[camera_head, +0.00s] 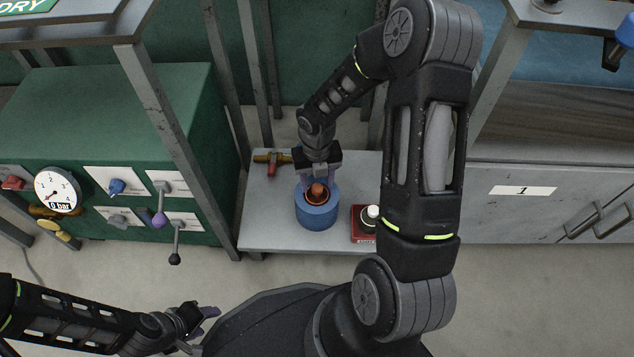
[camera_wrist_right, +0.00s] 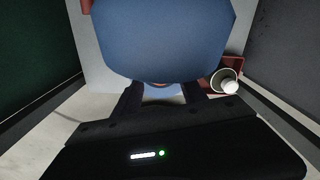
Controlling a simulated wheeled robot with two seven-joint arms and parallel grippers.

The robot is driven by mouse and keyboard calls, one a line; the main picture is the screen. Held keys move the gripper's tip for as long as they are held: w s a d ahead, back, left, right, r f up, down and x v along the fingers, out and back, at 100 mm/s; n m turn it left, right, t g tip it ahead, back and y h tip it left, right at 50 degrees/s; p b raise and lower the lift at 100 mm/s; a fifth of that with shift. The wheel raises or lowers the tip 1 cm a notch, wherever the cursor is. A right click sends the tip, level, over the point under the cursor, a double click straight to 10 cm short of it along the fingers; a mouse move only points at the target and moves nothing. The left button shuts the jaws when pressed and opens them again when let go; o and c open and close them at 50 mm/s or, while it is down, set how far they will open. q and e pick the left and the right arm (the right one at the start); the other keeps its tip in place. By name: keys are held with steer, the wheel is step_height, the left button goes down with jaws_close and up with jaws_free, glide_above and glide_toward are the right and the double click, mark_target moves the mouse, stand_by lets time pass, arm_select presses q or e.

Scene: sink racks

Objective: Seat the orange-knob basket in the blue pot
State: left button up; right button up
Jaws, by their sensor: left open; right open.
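The blue pot (camera_head: 316,215) stands upright on the low grey shelf in the head view. The orange knob (camera_head: 318,190) of the basket shows in the pot's mouth; how deep the basket sits cannot be told. My right gripper (camera_head: 319,182) is open just over the pot, its fingers to either side of the knob, and I see no grip on it. In the right wrist view the blue pot (camera_wrist_right: 165,35) fills the upper middle, beyond my open right fingers (camera_wrist_right: 160,95); the knob is not clear there. My left gripper (camera_head: 208,314) is open and empty at the lower left.
A red box with a white knob (camera_head: 373,214) stands right of the pot. A brass valve with a red part (camera_head: 271,162) lies behind left. The green panel (camera_head: 130,150) with gauge and levers is at left, a grey drawer cabinet (camera_head: 545,200) at right. Shelf posts flank the space.

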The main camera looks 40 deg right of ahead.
step_height(320, 180, up, 9)
steer(key=p, duration=0.3)
steer(key=shift+r, duration=0.15)
stand_by(0.5)
steer(key=s+a+f+m+y, duration=0.2)
steer(key=a+f+m, duration=0.2)
steer(key=a+m, duration=0.35)
steer(key=s+a+f+m+y, duration=0.2)
steer(key=a+f+m, duration=0.3)
steer(key=a+m, duration=0.25)
steer(key=s+a+f+m, duration=0.3)
steer(key=s+a+m, duration=0.1)
steer(key=m, duration=0.5)
steer(key=s+a+f+m+t, duration=0.1)
steer(key=s+a+m, duration=0.3)
steer(key=m, duration=0.5)
steer(key=shift+s+f+m, duration=0.3)
steer(key=shift+f+m, duration=0.1)
steer(key=shift+f, duration=0.5)
